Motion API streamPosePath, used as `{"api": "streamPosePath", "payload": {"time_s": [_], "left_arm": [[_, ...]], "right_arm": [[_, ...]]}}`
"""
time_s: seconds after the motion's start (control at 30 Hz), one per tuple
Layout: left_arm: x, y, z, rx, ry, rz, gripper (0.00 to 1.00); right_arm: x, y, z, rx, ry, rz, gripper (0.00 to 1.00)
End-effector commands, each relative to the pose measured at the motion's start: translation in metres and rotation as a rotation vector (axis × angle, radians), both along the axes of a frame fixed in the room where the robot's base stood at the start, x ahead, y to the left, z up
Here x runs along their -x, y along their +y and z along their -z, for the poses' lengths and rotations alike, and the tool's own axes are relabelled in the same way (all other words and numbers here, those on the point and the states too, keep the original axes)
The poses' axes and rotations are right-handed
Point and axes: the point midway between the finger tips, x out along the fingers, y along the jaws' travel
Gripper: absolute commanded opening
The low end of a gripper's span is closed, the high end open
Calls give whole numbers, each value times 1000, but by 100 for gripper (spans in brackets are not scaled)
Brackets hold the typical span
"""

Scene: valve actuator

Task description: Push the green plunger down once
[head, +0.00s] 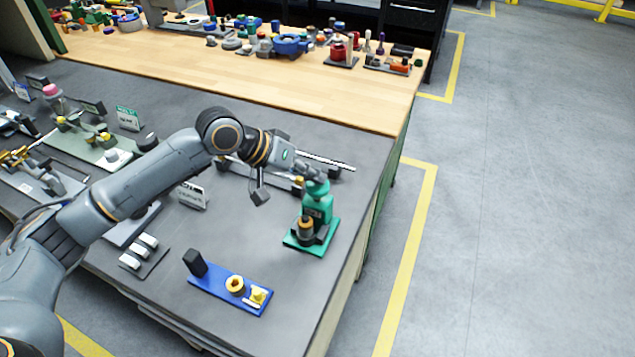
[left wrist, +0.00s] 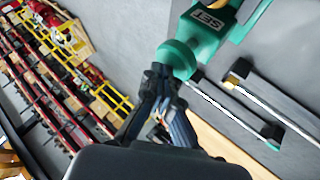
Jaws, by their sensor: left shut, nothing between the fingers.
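The green valve device (head: 318,210) stands on a green base plate near the right edge of the grey table. Its green plunger (head: 317,187) is a round knob on top. In the left wrist view the plunger (left wrist: 178,58) is beside my fingertips, with the device body marked "SET" behind it. My left gripper (head: 313,175) reaches in from the left, right at the top of the plunger. Its fingers (left wrist: 160,75) are shut with nothing between them. I cannot tell whether they touch the knob. My right gripper is not in view.
A blue plate with yellow parts (head: 210,284) lies at the front of the table. Rods and small blocks (head: 325,162) lie just behind the device. A wooden bench top (head: 200,70) with many parts is at the back. The floor at right is clear.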

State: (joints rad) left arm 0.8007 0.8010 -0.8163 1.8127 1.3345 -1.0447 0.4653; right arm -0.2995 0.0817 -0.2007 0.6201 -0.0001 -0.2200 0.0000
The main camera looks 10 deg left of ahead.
Motion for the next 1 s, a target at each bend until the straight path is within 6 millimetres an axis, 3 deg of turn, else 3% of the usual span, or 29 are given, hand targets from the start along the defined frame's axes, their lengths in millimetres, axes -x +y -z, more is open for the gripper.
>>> {"api": "streamPosePath", "payload": {"time_s": [1.0], "left_arm": [[1,0,15,-2,5,1,0]], "right_arm": [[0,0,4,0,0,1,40]]}}
